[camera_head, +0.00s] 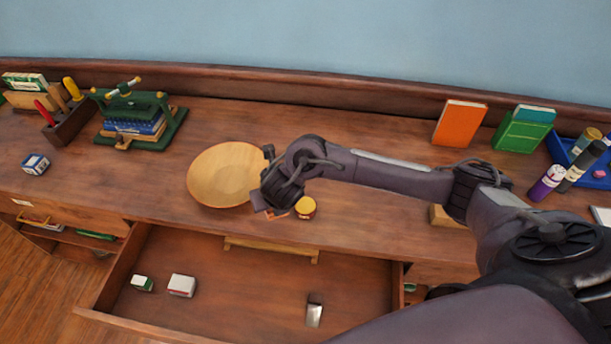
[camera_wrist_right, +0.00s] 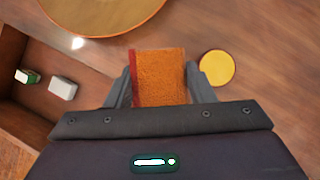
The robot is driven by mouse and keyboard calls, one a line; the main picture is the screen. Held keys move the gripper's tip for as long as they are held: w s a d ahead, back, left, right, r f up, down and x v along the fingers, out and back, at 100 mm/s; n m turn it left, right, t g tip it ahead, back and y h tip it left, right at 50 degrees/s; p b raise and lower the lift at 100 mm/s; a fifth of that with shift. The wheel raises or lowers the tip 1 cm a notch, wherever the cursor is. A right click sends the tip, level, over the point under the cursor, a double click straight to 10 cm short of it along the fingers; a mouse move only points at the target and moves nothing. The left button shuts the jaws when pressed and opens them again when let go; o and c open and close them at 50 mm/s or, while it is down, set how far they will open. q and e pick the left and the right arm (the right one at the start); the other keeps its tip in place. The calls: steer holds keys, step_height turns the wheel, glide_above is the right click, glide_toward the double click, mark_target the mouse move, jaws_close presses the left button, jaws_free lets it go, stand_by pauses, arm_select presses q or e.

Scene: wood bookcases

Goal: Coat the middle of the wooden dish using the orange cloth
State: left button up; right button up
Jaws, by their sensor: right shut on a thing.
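The wooden dish (camera_head: 226,176) is a round, shallow, light-wood plate on the desk, left of my right gripper. Its rim also shows at the top of the right wrist view (camera_wrist_right: 100,30). The orange cloth (camera_wrist_right: 158,78) has a darker red edge and sits between the fingers of my right gripper (camera_wrist_right: 160,88), which is shut on it. In the head view the right gripper (camera_head: 272,208) is beside the dish's right edge, and only a bit of the cloth shows below it. My left gripper is not in view.
A yellow-lidded jar (camera_head: 305,207) stands just right of the right gripper. An open drawer (camera_head: 240,290) with small boxes juts out in front. A green press (camera_head: 140,115) stands at the back left. Orange (camera_head: 460,123) and green books (camera_head: 524,130) stand at the back right.

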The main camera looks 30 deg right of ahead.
mark_target(302, 201)
steer(key=d+r+n+y+p, duration=0.1)
steer(key=d+n+p, duration=0.15)
steer(key=d, duration=0.65)
steer(key=shift+w+f+b, duration=0.1)
steer(key=shift+f+b, duration=2.5)
steer(key=shift+f, duration=0.45)
steer(key=shift+f+b, duration=0.5)
steer(key=shift+b, duration=0.05)
step_height(302, 201, up, 7)
steer(key=p, duration=0.5)
steer(key=shift+p, duration=0.3)
steer(key=shift+a+r, duration=0.1)
steer(key=shift+a, duration=0.05)
